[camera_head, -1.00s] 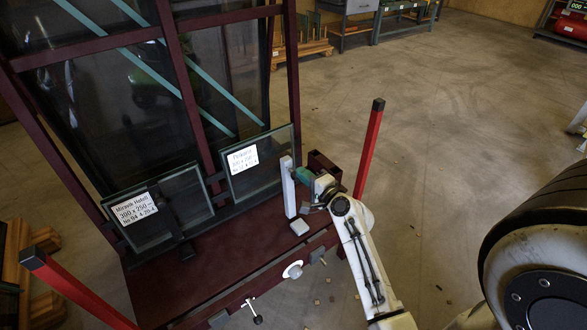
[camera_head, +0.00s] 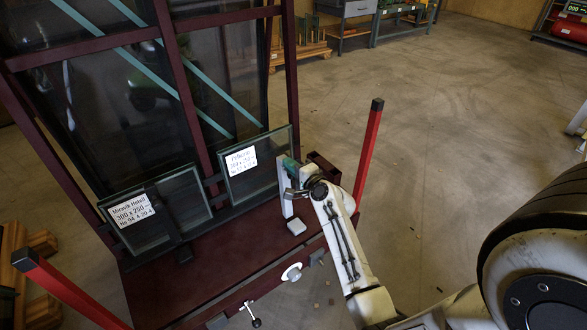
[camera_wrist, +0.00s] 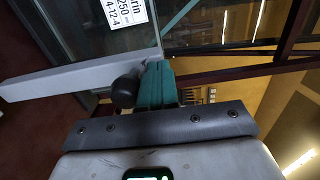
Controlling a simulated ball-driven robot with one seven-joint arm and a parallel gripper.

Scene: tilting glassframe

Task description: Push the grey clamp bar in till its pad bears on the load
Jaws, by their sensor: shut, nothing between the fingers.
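The grey clamp bar (camera_head: 284,187) stands nearly upright at the right end of the dark red rack, by the right edge of the labelled glass pane (camera_head: 252,172). In the wrist view the bar (camera_wrist: 75,78) runs in from the left, with a dark round knob (camera_wrist: 125,92) beside it. The pad is not clearly visible, and I cannot tell whether it touches the glass. My gripper (camera_head: 290,167), with teal fingers, is shut and empty at the bar's upper part. In the wrist view its fingertips (camera_wrist: 156,66) meet or nearly meet the bar's end.
A second labelled pane (camera_head: 158,212) leans to the left. Red posts stand at the right (camera_head: 369,150) and front left (camera_head: 65,290). A pale block (camera_head: 296,226) sits at the bar's foot. The floor at right is open.

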